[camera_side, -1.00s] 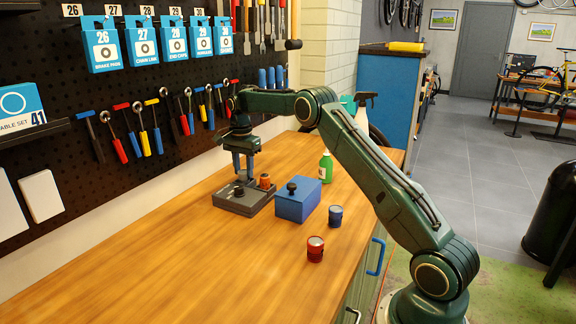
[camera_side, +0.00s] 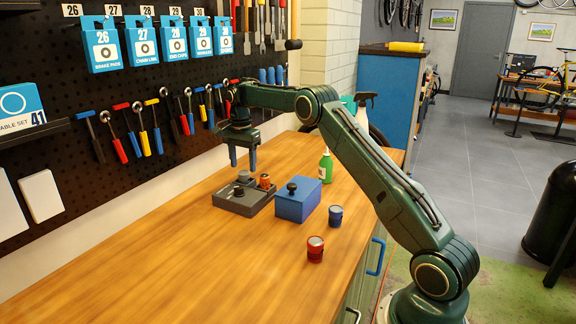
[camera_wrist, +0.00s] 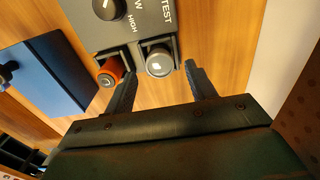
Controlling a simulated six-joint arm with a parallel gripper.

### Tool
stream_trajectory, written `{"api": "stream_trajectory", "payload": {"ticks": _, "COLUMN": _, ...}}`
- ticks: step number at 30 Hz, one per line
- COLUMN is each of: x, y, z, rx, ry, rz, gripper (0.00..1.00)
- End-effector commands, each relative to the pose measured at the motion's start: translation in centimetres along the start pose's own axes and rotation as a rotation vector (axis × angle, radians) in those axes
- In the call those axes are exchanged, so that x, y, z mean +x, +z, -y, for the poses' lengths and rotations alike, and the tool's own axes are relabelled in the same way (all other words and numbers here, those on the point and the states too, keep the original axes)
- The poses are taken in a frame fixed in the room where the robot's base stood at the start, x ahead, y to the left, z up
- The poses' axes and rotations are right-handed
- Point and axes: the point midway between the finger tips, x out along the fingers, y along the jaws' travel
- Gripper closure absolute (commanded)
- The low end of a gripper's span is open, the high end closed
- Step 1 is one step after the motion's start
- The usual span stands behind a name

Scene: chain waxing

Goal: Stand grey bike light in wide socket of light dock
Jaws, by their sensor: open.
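The light dock (camera_side: 236,205) is a dark grey box on the bench, with a black knob and two sockets; it also shows at the top of the wrist view (camera_wrist: 142,28). The grey bike light (camera_side: 244,176) stands upright in one socket; in the wrist view its round end (camera_wrist: 159,62) faces me. An orange light (camera_side: 264,181) stands in the other socket beside it (camera_wrist: 110,72). I cannot tell the socket widths apart clearly. My gripper (camera_side: 243,168) is open and empty just above the grey light, with its fingertips (camera_wrist: 160,74) apart on either side of it.
A blue box (camera_side: 298,203) with a black knob stands right of the dock. A blue can (camera_side: 336,216), a red can (camera_side: 315,249) and a green bottle (camera_side: 326,168) stand further right. The pegboard with tools is behind. The front left bench is clear.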

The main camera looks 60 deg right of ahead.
Motion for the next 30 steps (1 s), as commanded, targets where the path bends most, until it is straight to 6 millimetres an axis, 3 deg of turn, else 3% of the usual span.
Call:
{"api": "stream_trajectory", "payload": {"ticks": 15, "x": -6.9, "y": 0.0, "z": 0.0, "rx": 0.000, "ry": -0.003, "rz": -0.001, "gripper": 0.44}}
{"api": "stream_trajectory", "payload": {"ticks": 30, "x": -9.6, "y": 0.0, "z": 0.0, "rx": 0.000, "ry": 0.000, "rz": 0.000, "gripper": 0.44}}
